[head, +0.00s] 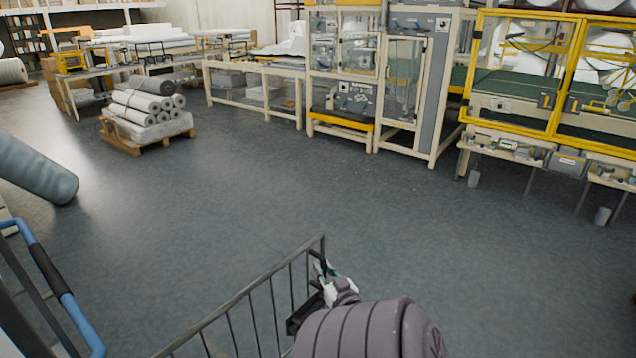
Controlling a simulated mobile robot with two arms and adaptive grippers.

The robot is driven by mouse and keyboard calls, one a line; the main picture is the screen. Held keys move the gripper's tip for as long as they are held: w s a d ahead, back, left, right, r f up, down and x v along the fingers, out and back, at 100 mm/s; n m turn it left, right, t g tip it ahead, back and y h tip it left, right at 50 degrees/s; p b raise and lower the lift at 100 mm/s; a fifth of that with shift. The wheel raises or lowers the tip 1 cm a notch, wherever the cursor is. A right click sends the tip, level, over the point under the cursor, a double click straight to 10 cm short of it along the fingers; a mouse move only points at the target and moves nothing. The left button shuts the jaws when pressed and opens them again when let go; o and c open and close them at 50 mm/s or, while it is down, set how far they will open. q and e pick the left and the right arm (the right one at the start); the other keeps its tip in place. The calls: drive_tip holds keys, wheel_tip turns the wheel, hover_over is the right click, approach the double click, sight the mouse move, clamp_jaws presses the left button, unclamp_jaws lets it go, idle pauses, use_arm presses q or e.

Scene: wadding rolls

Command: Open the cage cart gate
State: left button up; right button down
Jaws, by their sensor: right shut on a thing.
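The cage cart gate (232,306) is a dark metal barred panel at the bottom centre. Its top rail slopes up to the right and ends at a corner post. My right gripper (321,271) is at that corner post and is shut on the gate. My right arm, in a ribbed grey-purple cover, comes in from the bottom right and hides part of the gate's lower end. A blue cart handle (67,298) with a black grip stands at the lower left. My left gripper is not in view.
Open grey floor (390,215) lies beyond the gate. A large grey roll (35,170) leans in at the left. A pallet of rolls (148,112) stands further back. Yellow-framed machines (545,85) line the back right.

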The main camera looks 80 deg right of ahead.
drive_tip(key=shift+s+a+r, duration=0.15)
drive_tip(key=shift+s+a, duration=0.05)
drive_tip(key=shift+s, duration=0.1)
drive_tip(key=c, duration=1.2)
unclamp_jaws()
drive_tip(key=shift+o, duration=0.3)
